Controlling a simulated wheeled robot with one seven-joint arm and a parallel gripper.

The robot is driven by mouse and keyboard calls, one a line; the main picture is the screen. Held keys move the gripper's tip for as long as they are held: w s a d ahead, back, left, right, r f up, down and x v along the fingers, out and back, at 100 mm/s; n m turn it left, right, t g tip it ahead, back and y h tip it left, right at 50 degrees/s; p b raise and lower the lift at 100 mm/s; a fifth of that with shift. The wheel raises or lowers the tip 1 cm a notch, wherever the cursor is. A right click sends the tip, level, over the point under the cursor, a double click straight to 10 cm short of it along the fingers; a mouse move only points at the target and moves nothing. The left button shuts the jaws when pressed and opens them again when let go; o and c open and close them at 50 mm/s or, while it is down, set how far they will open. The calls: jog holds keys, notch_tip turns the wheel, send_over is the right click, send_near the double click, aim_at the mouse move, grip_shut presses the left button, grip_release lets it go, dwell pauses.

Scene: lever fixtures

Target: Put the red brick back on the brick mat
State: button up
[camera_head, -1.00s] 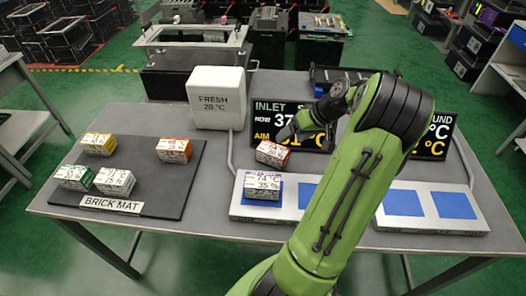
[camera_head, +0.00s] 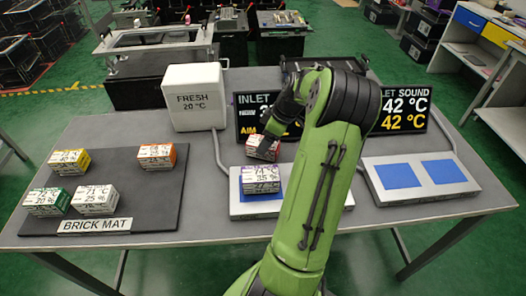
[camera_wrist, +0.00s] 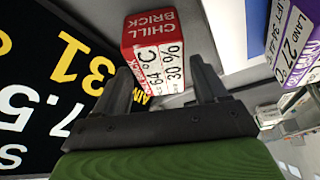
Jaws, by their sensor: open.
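The red brick (camera_head: 263,150) has a red top and white printed sides. It sits just behind the purple-topped brick, below the inlet display, partly hidden by my arm. In the wrist view the red brick (camera_wrist: 150,45) is at upper middle, with its lower part between the two fingers. My gripper (camera_wrist: 162,68) is open, one finger to each side; I cannot tell whether either touches the brick. In the head view my arm mostly hides my gripper. The dark brick mat (camera_head: 130,210) lies at the table's left, with a bare middle and right front.
On the mat are a yellow brick (camera_head: 69,161), an orange brick (camera_head: 157,156), a green brick (camera_head: 47,201) and a white brick (camera_head: 96,199). The purple brick (camera_head: 261,182) stands on the middle plate. A white box (camera_head: 195,98) and the inlet display (camera_head: 250,112) stand behind.

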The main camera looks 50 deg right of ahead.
jog(key=x, duration=0.3)
jog(key=shift+w+f+b, duration=0.1)
jog(key=shift+f+b, duration=0.15)
jog(key=shift+b, duration=0.15)
jog(key=shift+r, duration=0.1)
